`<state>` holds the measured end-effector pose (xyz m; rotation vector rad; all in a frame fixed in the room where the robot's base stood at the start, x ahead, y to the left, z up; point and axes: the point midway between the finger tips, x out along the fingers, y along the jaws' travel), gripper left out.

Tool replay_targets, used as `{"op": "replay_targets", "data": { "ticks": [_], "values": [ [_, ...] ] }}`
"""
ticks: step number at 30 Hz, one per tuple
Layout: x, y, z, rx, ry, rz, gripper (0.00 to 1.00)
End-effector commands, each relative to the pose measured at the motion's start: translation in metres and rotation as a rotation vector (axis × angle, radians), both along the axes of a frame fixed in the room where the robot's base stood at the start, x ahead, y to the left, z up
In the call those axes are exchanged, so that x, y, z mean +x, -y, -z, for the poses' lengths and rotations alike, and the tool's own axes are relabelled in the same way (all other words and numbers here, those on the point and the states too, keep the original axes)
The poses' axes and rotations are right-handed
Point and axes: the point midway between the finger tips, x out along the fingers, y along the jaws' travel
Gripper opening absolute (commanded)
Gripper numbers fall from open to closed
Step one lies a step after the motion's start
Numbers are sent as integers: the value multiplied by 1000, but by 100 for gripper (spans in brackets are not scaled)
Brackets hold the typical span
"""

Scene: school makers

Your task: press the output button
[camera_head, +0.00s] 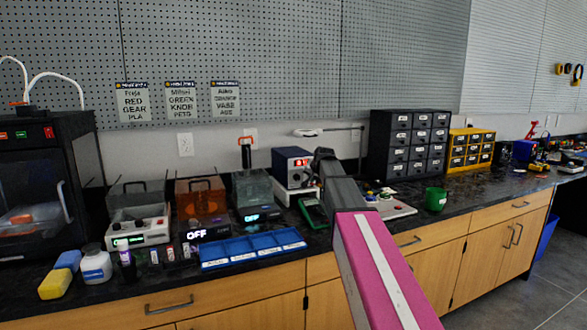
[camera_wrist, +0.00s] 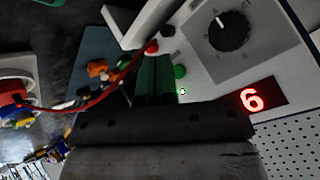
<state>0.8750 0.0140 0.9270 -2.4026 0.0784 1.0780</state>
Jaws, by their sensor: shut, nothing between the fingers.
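The power supply (camera_head: 293,166) is a dark box with a pale front and a red lit display on the back of the counter. In the wrist view its pale front (camera_wrist: 205,62) shows tilted, with a round green button (camera_wrist: 181,72), which looks like the output button, and a small lit green dot (camera_wrist: 182,91) beside it. My gripper (camera_wrist: 157,58) is shut and empty; its fingers are close beside the green button, and I cannot tell if they touch it. In the head view my gripper (camera_head: 321,158) is in front of the supply's right side, partly hidden by my arm.
The supply has a black dial (camera_wrist: 229,31), a red display (camera_wrist: 252,98) reading 6, and a red post (camera_wrist: 152,47) with a red lead. A blue tray (camera_head: 250,249), a green mug (camera_head: 436,198) and a black drawer cabinet (camera_head: 408,143) stand on the counter.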

Motion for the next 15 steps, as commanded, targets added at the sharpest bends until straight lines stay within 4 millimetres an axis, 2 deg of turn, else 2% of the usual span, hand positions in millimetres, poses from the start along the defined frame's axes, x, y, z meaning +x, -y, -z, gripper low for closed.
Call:
{"op": "replay_targets", "data": {
  "ticks": [8, 15],
  "values": [
    [-1, 1, 0, 0, 0, 0, 0],
    [-18, 5, 0, 1, 0, 1, 0]
  ]
}}
